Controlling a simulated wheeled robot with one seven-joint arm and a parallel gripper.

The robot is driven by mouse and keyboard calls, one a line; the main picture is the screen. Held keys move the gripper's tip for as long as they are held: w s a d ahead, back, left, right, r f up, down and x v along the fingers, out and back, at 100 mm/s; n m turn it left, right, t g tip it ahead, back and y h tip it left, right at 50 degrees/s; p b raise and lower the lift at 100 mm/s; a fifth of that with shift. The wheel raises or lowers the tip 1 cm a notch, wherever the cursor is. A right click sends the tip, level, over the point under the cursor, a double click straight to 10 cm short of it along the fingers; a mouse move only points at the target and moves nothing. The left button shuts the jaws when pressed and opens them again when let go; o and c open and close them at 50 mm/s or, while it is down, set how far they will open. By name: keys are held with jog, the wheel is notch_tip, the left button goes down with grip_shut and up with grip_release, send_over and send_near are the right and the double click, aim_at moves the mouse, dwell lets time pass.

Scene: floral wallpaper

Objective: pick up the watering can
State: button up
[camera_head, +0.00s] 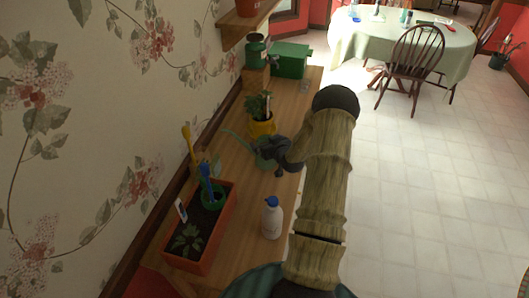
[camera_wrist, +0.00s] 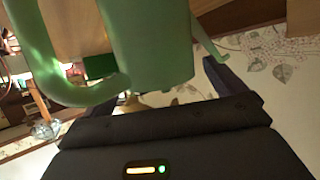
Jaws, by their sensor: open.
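The green watering can (camera_head: 262,146) stands on the wooden shelf, partly hidden by my gripper in the head view. In the wrist view its pale green body (camera_wrist: 150,45) fills the upper middle, with the looped handle at left and a thin spout at right. My gripper (camera_head: 281,158) is open, at the can's right side in the head view. One dark finger shows right of the can's body in the wrist view; the other finger is hard to make out. I cannot tell whether the fingers touch the can.
A yellow-potted plant (camera_head: 262,122) stands just behind the can. An orange planter (camera_head: 190,248) with tools is nearer, and a white spray bottle with a blue top (camera_head: 271,218) stands beside it. A green box (camera_head: 291,60) is at the far end. The wallpapered wall borders the shelf's left.

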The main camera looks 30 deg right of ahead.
jog(key=c, duration=1.9)
jog(key=shift+r, duration=0.1)
notch_tip(320, 180, up, 10)
jog(key=b, duration=0.2)
jog(key=shift+b, duration=0.3)
jog(key=shift+w, duration=0.1)
